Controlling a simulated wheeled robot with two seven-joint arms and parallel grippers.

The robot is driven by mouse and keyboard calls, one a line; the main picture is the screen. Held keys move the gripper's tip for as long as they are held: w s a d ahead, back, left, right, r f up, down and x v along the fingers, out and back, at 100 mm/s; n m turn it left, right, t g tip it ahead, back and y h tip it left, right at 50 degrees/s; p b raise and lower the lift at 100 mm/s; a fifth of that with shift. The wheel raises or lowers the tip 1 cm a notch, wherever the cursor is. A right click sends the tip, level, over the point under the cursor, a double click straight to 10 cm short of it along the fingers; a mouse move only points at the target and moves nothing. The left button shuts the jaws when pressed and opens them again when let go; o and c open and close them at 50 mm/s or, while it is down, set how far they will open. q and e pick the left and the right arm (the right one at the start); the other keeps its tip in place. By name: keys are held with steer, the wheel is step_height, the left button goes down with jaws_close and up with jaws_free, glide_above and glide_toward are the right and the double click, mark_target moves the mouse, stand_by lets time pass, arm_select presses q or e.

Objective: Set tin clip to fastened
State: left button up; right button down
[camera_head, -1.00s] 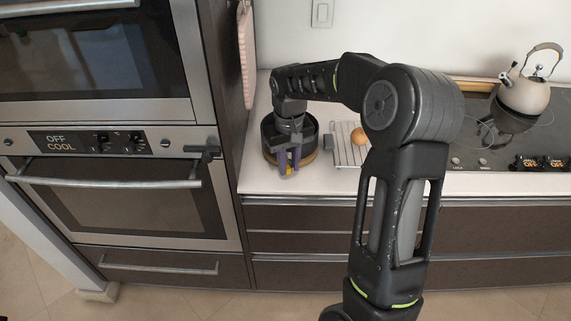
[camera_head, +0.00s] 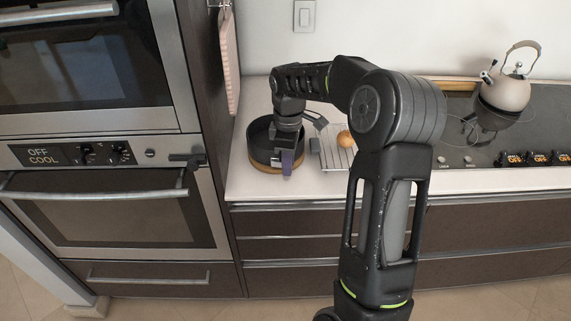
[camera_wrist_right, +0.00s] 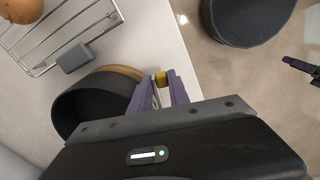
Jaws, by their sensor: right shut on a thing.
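The baking tin (camera_head: 262,150) is round, with a dark wall and a tan base rim, and stands on the worktop near its front edge. It also shows in the wrist view (camera_wrist_right: 68,108), left of my fingers. The yellow tin clip (camera_wrist_right: 161,78) is between the fingertips of my right gripper (camera_wrist_right: 161,84), at the tin's right side. In the head view this gripper (camera_head: 287,163) is at the tin's front right, and the clip is hidden. Whether the clip lies flat cannot be told. A purple finger of my left gripper (camera_wrist_right: 298,66) shows at the wrist view's right edge.
A wire rack (camera_head: 338,150) with a round brown item (camera_head: 345,138) stands right of the tin, with a grey block (camera_wrist_right: 75,57) at its near corner. The hob (camera_head: 480,135) and kettle (camera_head: 504,92) are further right. The tall oven unit (camera_head: 110,150) borders the left.

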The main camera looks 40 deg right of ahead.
steer(key=shift+w+d+n, duration=0.25)
steer(key=shift+d+n, duration=0.15)
steer(key=shift+n, duration=0.6)
steer(key=c, duration=1.4)
jaws_free()
steer(key=shift+o, duration=0.2)
steer(key=shift+r, duration=0.1)
step_height(320, 180, up, 6)
steer(key=p, duration=0.4)
steer(key=shift+p, duration=0.3)
steer(key=shift+r, duration=0.85)
